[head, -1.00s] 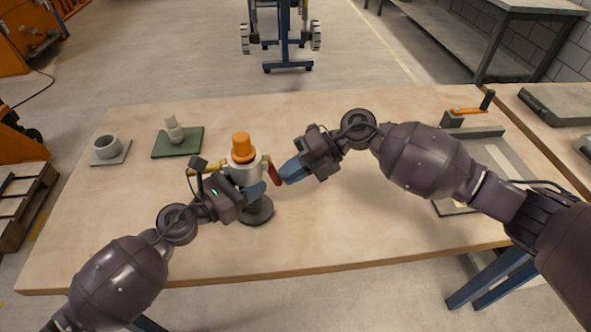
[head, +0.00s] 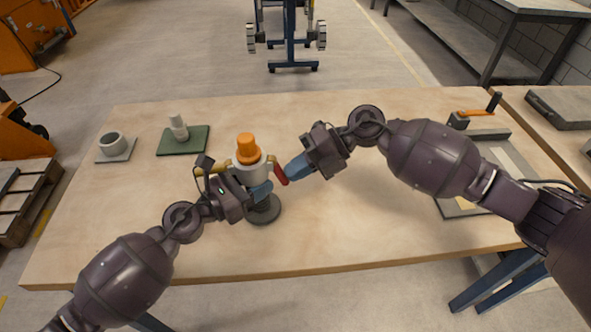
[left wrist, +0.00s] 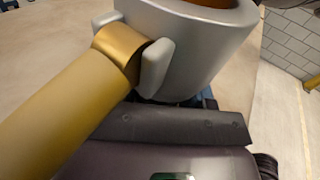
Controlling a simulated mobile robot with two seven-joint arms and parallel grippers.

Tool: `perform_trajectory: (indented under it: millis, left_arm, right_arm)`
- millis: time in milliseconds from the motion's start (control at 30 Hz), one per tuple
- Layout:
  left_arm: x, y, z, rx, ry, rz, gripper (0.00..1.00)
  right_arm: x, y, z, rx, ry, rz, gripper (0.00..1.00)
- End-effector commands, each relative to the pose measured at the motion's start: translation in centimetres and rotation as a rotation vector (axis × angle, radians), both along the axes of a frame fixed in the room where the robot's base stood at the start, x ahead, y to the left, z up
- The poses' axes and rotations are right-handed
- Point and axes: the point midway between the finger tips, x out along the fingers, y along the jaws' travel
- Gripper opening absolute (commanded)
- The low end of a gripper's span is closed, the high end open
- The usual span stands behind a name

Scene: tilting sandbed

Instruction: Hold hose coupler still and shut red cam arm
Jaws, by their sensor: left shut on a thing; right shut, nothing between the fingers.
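The hose coupler (head: 244,176), a pale grey body with an orange plug (head: 247,149) in its top, stands upright on a dark round base (head: 264,211). Its red cam arm (head: 279,173) slants down and outward on the right side. A yellow cam arm (head: 212,171) sticks out to the left. My left gripper (head: 259,191) is shut on the coupler's lower body from the front. In the left wrist view the coupler's grey wall (left wrist: 195,45) and the yellow arm (left wrist: 70,105) fill the top and left; the fingertips are hidden. My right gripper (head: 289,173) is shut and empty, its tips close beside the red arm; contact is unclear.
A grey ring on a plate (head: 112,145) and a pale fitting on a green mat (head: 180,130) lie at the back left. A framed tray (head: 450,207) and an orange-handled tool (head: 478,113) are on the right. The tabletop (head: 340,225) in front is clear.

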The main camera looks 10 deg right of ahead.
Motion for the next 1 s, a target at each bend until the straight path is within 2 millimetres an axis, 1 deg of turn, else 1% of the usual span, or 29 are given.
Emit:
perform_trajectory:
  millis: [67,233,500,600,800,1000]
  left_arm:
    - [-0.2,-0.2,-0.2,0.001,0.003,-0.005,0.09]
    - [-0.1,0.0,-0.3,0.003,0.004,0.0,0.09]
    - [0.0,0.2,-0.4,0.005,0.005,0.005,0.09]
    - [0.1,0.3,-0.4,0.006,0.005,0.006,0.09]
    - [0.1,0.3,-0.5,0.007,0.006,0.007,0.09]
    - [0.1,0.4,-0.5,0.008,0.006,0.008,0.09]
  right_arm:
    - [-0.6,-0.5,0.3,0.005,0.0,0.004,0.0]
    - [-2.1,-3.2,0.3,-0.008,0.004,-0.001,0.0]
    - [-0.9,-8.3,1.8,-0.011,0.005,-0.005,0.0]
    - [-0.5,-9.9,2.3,-0.011,0.005,-0.005,0.0]
    - [0.0,-12.0,2.9,-0.01,0.005,-0.003,0.0]
    - [0.1,-12.6,3.1,-0.008,0.006,-0.003,0.0]
